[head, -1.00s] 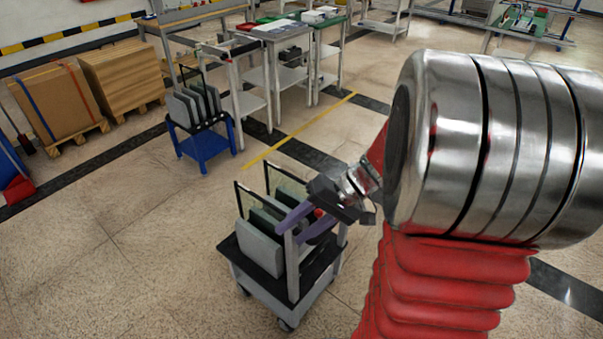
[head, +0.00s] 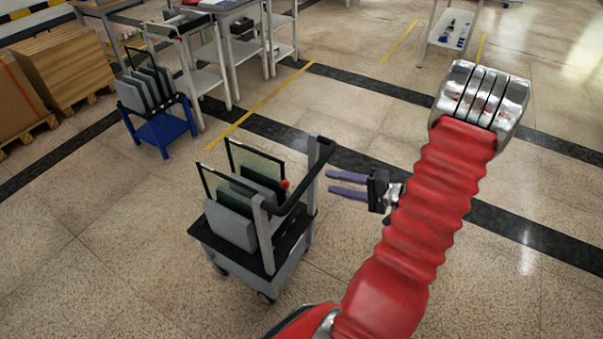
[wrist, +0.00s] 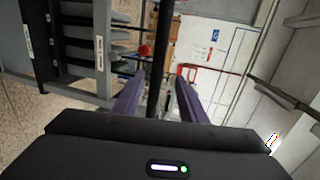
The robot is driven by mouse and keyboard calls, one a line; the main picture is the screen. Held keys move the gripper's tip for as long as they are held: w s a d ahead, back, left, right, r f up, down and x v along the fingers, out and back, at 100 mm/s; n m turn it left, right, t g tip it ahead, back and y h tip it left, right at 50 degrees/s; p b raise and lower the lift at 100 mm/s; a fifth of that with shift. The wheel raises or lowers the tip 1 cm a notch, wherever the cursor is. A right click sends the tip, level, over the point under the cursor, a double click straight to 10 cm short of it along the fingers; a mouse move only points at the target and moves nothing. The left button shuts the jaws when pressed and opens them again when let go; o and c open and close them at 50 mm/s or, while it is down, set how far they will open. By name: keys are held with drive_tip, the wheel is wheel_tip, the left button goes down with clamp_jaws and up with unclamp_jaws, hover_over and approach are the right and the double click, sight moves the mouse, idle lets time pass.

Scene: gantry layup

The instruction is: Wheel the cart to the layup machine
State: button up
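The cart (head: 283,270) stands on the floor at the middle of the head view. It is grey with a black deck, carries upright grey and glass panels (head: 232,225), and has two grey posts with a black handle bar (head: 300,185). A red knob (head: 285,184) sits near the handle. My gripper (head: 330,182) is open and empty, its purple fingers pointing at the handle from the right, seemingly a little apart from it. In the wrist view, the dark bar (wrist: 160,55) lines up between the spread fingers (wrist: 158,88). I cannot pick out the layup machine.
A blue stand (head: 165,132) with dark panels is behind left of the cart. Worktables (head: 222,62) stand farther back, and wooden crates (head: 68,70) at the left. Yellow line (head: 255,110) and black floor bands cross behind. Floor in front and right is mostly clear.

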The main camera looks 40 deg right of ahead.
drive_tip(key=shift+s+d+f, duration=0.25)
drive_tip(key=shift+d, duration=0.35)
drive_tip(key=x, duration=1.4)
drive_tip(key=shift+d+r, duration=0.15)
drive_tip(key=shift+d, duration=0.1)
drive_tip(key=shift+c, duration=0.6)
clamp_jaws()
